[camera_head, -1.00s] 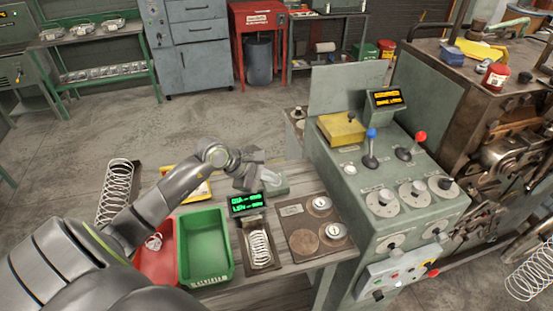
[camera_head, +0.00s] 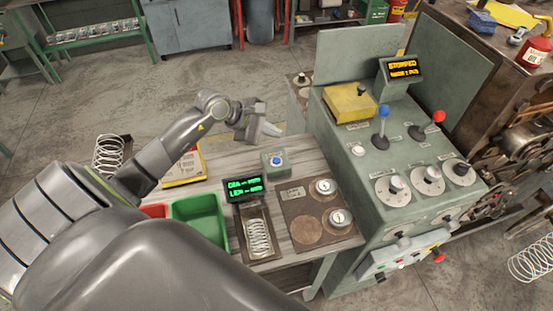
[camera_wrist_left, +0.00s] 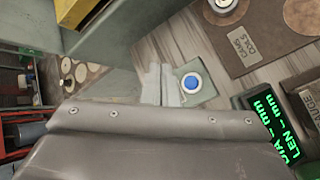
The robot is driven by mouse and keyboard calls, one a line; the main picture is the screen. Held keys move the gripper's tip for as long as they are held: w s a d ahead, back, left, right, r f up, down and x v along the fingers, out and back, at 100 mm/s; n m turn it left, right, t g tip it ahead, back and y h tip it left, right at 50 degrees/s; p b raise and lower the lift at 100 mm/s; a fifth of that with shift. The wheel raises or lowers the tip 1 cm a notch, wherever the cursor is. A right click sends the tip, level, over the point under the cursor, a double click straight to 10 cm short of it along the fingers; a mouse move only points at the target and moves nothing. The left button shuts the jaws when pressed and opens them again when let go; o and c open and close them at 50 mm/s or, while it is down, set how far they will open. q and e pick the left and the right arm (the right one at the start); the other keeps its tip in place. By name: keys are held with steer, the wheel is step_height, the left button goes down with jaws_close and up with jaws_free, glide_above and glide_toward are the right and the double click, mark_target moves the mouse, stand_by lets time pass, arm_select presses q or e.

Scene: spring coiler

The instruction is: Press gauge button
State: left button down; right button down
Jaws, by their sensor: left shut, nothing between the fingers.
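The gauge button is a blue round button (camera_head: 277,161) on a small grey-green box on the wooden bench. It also shows in the left wrist view (camera_wrist_left: 192,83). Beside it stands the gauge display (camera_head: 245,188) with green DIA and LEN lines showing dashes. In front of the display a spring (camera_head: 259,237) lies in the gauge tray (camera_head: 270,262). My left gripper (camera_head: 268,130) is shut and empty, behind and above the button box, apart from it in the head view. In the wrist view its fingertips (camera_wrist_left: 160,84) show left of the button. My right gripper is not in view.
The coiler console (camera_head: 372,150) with blue and red levers stands at the right. A green bin (camera_head: 200,208), a red bin (camera_head: 155,210) and a yellow-edged clipboard (camera_head: 184,180) are on the left.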

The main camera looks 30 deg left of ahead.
arm_select(q)
steer(key=f, duration=0.2)
steer(key=b, duration=0.4)
glide_above(273, 161)
step_height(273, 161, down, 5)
steer(key=shift+f, duration=0.2)
steer(key=shift+f+b, duration=0.6)
steer(key=shift+f, duration=0.05)
steer(key=shift+r, duration=0.1)
stand_by(0.9)
steer(key=shift+f+b, duration=0.45)
steer(key=shift+b, duration=0.25)
